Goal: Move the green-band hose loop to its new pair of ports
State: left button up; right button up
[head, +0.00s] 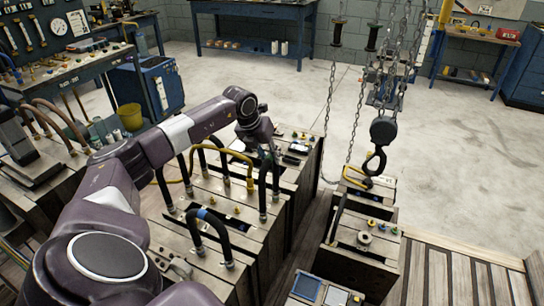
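My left arm reaches in from the left. Its gripper (268,148) points down at the top of a dark hose loop (263,195) on the far right part of the wooden mould block (235,243). The fingers are small and dark against the hose, so I cannot tell whether they are shut on it. No green band shows clearly; it may be hidden by the gripper. A black loop with a blue band (203,213) stands nearer on the same block. Another dark loop (195,150) stands at the back left. My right gripper is not in view.
A yellow hose (249,172) arches beside the dark loop. Small yellow fittings (212,200) dot the block's top. A chain hoist hook (376,160) hangs over a second block (362,240) at the right. Open floor (450,150) lies beyond.

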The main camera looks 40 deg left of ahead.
pick_arm(q)
jog(key=o, duration=0.4)
jog(key=shift+s+a+f, duration=0.5)
jog(key=shift+a, duration=0.2)
jog(key=shift+w+d+r, duration=0.1)
jog(key=shift+w+d, duration=0.05)
jog(key=shift+d, duration=0.05)
jog(key=v, duration=0.8)
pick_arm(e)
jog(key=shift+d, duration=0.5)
pick_arm(q)
jog(key=shift+w+r, duration=0.15)
jog(key=shift+r, duration=0.05)
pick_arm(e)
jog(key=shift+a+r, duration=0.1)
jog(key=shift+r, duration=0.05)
